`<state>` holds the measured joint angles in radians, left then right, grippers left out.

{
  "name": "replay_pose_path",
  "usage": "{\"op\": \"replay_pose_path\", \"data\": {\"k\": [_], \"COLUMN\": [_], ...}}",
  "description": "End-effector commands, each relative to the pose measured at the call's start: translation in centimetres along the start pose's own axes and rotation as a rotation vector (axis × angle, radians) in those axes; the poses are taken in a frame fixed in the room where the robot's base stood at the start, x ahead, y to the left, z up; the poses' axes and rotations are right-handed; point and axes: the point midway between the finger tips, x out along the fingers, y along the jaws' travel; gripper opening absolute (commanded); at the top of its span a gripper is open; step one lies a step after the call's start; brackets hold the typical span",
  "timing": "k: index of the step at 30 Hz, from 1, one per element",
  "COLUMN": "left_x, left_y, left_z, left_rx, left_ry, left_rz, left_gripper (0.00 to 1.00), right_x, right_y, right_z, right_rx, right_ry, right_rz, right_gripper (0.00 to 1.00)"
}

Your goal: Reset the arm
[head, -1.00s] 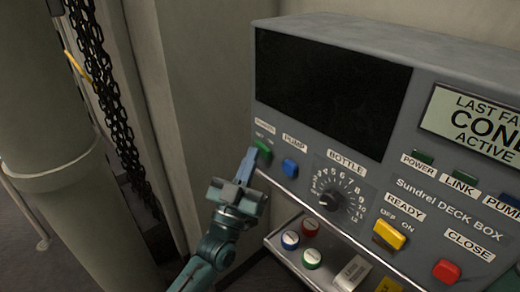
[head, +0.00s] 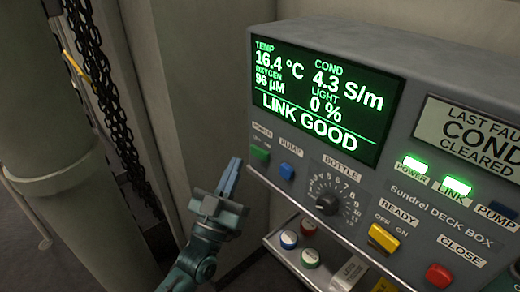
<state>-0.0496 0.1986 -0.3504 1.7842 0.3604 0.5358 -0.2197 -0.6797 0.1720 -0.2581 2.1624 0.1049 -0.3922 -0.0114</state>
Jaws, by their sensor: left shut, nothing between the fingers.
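My left gripper (head: 231,178) is shut and empty, fingers pointing up, just left of the grey deck box (head: 395,195) and apart from it. Its arm comes up from the bottom. The green power switch (head: 260,153) is right of the fingertips, with the blue pump switch (head: 287,171) beside it. The deck box screen (head: 320,97) is lit and reads LINK GOOD. The power lamp (head: 415,165) and link lamp (head: 456,187) glow green. The small display (head: 468,137) reads LAST FAULT, COND, CLEARED. My right gripper is not in view.
The box front also holds a bottle dial (head: 327,201), a yellow ready switch (head: 383,238) and a red close button (head: 439,275). A lower shelf (head: 275,242) carries several round caps. A thick pillar (head: 55,180) and hanging chains (head: 100,75) stand at left.

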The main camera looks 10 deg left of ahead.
Motion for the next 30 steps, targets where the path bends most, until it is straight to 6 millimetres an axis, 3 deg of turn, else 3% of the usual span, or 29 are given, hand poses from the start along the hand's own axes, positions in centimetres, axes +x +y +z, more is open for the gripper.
{"op": "replay_pose_path", "data": {"k": [20,23,25,30], "left_x": [-1.2,-3.0,-5.5,-14.5], "left_y": [-0.5,0.4,1.3,3.1], "left_z": [-0.4,0.8,2.3,5.0], "left_rx": [-0.001,-0.01,-0.017,-0.032], "left_ry": [-0.027,-0.159,-0.319,-0.772], "left_rz": [0.003,0.018,0.033,0.045], "left_gripper": [0.0,0.0,0.0,0.0], "right_x": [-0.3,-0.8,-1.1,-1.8], "right_y": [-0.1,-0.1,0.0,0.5], "right_z": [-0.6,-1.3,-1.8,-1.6], "right_rx": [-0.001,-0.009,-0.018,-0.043], "right_ry": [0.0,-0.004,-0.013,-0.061], "right_rz": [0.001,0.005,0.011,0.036], "right_gripper": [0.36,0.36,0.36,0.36]}}
